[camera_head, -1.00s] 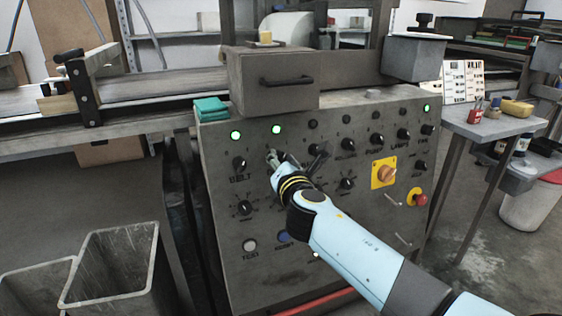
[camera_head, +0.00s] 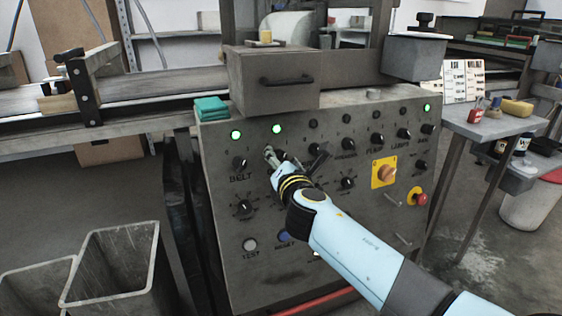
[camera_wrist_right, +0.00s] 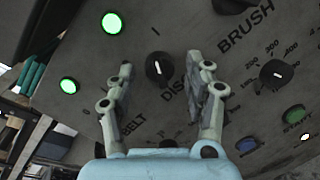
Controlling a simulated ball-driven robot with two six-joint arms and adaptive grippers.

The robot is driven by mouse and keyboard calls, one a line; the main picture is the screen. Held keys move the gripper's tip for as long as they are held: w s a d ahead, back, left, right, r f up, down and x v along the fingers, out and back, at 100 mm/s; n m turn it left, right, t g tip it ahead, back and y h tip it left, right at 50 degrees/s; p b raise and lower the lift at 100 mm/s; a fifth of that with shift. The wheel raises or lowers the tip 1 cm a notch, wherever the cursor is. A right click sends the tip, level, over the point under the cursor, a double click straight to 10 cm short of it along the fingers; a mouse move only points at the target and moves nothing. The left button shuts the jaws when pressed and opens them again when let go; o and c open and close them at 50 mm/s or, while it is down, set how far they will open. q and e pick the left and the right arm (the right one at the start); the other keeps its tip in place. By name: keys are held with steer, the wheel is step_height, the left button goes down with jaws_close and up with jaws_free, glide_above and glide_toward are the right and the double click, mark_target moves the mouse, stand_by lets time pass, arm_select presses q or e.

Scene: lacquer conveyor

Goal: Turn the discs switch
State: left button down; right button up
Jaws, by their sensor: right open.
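The discs switch (camera_wrist_right: 159,68) is a round black knob with a white pointer mark, beside the lettering "DISC", part of which a finger covers. In the right wrist view it stands between the two fingers of my right gripper (camera_wrist_right: 160,64), which is open with a gap on each side of the knob. In the head view my right gripper (camera_head: 277,158) is at the panel's upper left and hides the discs switch. The green lamp (camera_head: 277,129) above it is lit. My left gripper is not in view.
The grey control panel (camera_head: 300,230) carries several other knobs, including the belt switch (camera_head: 239,163) to the left. A yellow-plated orange switch (camera_head: 385,172) and a red button (camera_head: 421,199) are on the right. A drawer-like box (camera_head: 270,88) juts above the panel.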

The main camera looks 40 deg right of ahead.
steer(key=v, duration=1.2)
steer(key=s+f+m+g+y, duration=0.1)
steer(key=s+f+m+g, duration=0.3)
steer(key=f, duration=0.7)
steer(key=s+f+g+y, duration=0.1)
steer(key=s+f, duration=0.5)
steer(key=f, duration=0.4)
steer(key=s+f+m+g+y, duration=0.1)
steer(key=s+f+g, duration=0.2)
steer(key=s+f, duration=0.55)
steer(key=s+f+m+g+y, duration=0.1)
steer(key=s+f+m+g, duration=0.1)
steer(key=s+f+m, duration=0.3)
steer(key=s+f+m+g, duration=0.2)
steer(key=s+f+m, duration=0.4)
steer(key=s, duration=0.8)
steer(key=s+f+m+g+y, duration=0.1)
steer(key=s+f+m+g, duration=0.2)
steer(key=s+f+m, duration=0.3)
steer(key=s, duration=0.4)
steer(key=shift+f+m+y, duration=0.15)
steer(key=shift+m+y, duration=0.15)
steer(key=shift+m, duration=0.1)
